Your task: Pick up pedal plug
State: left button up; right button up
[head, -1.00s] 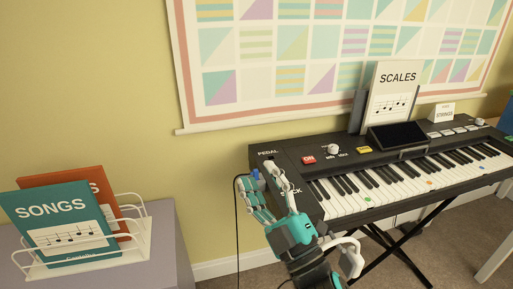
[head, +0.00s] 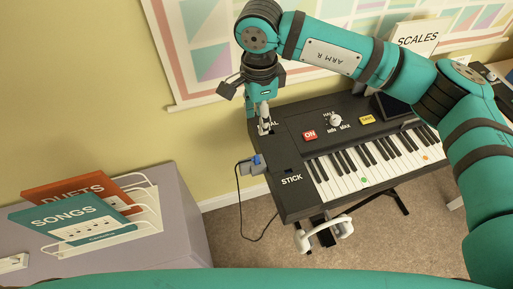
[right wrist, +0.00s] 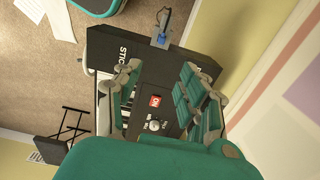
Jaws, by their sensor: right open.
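The pedal plug (head: 257,160) is a small blue piece at the left end of the black keyboard (head: 285,158), with a grey part beside it. A dark cable hangs from there. In the right wrist view the blue plug (right wrist: 161,39) is at the keyboard's end, beyond the fingertips. My right gripper (head: 264,127) points down over the keyboard's back left corner, by the PEDAL label, which it partly covers. It is apart from the plug. In the right wrist view its fingers (right wrist: 160,88) are spread with nothing between them. My left gripper is not in view.
A grey cabinet (head: 185,215) at left bears a white rack with SONGS (head: 70,219) and DUETS books.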

jog(key=p, duration=0.3)
send_over(258, 156)
notch_tip(258, 156, down, 11)
jog(key=shift+s+f, duration=0.15)
jog(key=shift+f, duration=0.35)
notch_tip(258, 156, down, 4)
jog(key=shift+r+p, duration=0.15)
jog(key=shift+p, duration=0.65)
jog(key=shift+w+f, duration=0.2)
jog(key=shift+f, duration=0.25)
grip_shut()
